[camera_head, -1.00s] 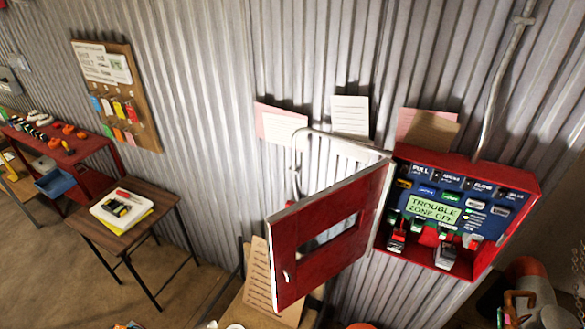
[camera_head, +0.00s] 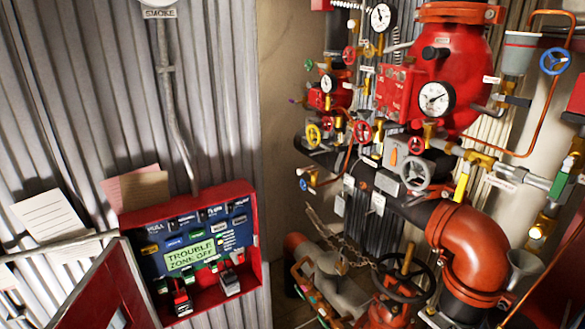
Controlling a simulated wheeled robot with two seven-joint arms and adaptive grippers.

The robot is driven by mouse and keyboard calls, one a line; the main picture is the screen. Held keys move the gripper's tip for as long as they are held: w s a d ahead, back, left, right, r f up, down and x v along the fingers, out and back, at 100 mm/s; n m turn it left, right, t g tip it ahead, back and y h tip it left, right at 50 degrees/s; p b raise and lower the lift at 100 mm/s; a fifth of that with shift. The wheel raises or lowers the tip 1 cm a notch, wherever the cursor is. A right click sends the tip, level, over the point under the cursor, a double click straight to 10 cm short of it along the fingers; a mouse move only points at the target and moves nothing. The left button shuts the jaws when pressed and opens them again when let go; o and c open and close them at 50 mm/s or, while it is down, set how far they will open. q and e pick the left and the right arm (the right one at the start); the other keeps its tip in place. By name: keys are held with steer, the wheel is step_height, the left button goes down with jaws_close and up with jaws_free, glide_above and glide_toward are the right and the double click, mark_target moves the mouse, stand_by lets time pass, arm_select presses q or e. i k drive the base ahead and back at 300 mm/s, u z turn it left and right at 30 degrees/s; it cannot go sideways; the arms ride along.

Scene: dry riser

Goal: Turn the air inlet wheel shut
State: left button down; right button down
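Several handwheels show on the red and dark pipework at the right. There is a blue wheel (camera_head: 555,61) at the upper right, a grey wheel (camera_head: 415,173) in the middle, a red wheel (camera_head: 362,131), a yellow wheel (camera_head: 313,135) and a large black wheel (camera_head: 405,275) low down. Small white tags hang or sit near some of them, too small to read. I cannot tell which one is the air inlet wheel. Neither gripper is in view.
A red alarm panel (camera_head: 243,196) stands open on the corrugated wall, its display reading "TROUBLE ZONE OFF". Its door (camera_head: 100,295) swings out at lower left. A large red valve body (camera_head: 455,60) with gauges and a thick red elbow pipe (camera_head: 468,245) fill the right.

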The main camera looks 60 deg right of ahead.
mark_target(349, 56)
steer(key=z, duration=0.7)
steer(key=k, duration=0.9)
steer(key=z, duration=0.85)
steer(key=k, duration=0.3)
steer(key=z, duration=0.25)
steer(key=i, duration=0.7)
steer(key=z, duration=0.4)
steer(key=k, duration=0.45)
steer(key=z, duration=1.15)
steer(key=i, duration=0.65)
steer(key=u, duration=0.35)
